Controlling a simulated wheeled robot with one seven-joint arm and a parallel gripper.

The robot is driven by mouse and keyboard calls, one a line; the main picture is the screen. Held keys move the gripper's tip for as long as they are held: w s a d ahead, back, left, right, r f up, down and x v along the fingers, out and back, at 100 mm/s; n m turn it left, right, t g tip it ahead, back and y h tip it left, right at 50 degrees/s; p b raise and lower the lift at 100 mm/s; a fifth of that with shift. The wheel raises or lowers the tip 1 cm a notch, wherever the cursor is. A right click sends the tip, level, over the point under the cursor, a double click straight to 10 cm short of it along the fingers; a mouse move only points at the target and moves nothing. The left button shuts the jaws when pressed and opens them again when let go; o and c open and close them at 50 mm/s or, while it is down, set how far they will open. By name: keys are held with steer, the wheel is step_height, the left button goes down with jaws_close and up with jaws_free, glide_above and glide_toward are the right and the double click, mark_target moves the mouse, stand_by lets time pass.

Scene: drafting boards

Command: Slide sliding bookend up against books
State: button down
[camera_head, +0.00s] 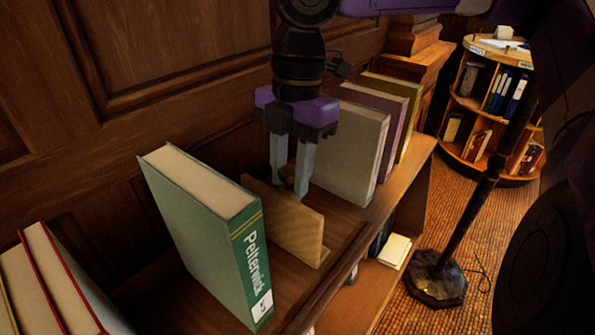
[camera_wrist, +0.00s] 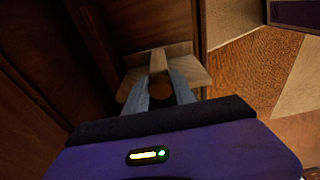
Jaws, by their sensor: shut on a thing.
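The sliding bookend (camera_head: 290,228) is a light wooden plate standing upright on the shelf, between a green book and a group of upright books. In the wrist view the bookend (camera_wrist: 190,76) shows as pale wood around my fingertips (camera_wrist: 160,92). The green book (camera_head: 205,230), marked "Pelterwick", stands left of the bookend. A grey-beige book (camera_head: 352,150) stands to its right, with a visible gap. Purple (camera_head: 398,120) and olive (camera_head: 412,95) books stand beyond it.
The wooden shelf (camera_head: 345,215) has a panelled wall (camera_head: 180,50) behind it. Red-edged books (camera_head: 60,280) are at the lower left. A lower shelf holds a pale book (camera_head: 395,250). A stand's dark base (camera_head: 437,283) and a round bookcase (camera_head: 490,100) are at the right.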

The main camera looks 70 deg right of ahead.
steer(key=shift+w+a+b, duration=0.15)
steer(key=shift+a+b, duration=0.1)
steer(key=shift+a, duration=0.25)
steer(key=shift+w+a+b, duration=0.15)
steer(key=shift+a+b, duration=0.05)
steer(key=shift+a, duration=0.3)
steer(key=shift+w+a+f+b, duration=0.1)
steer(key=shift+w+a+b, duration=0.1)
steer(key=shift+a+b, duration=0.45)
steer(key=c, duration=1)
jaws_free()
steer(key=shift+a, duration=0.1)
steer(key=shift+c, duration=0.2)
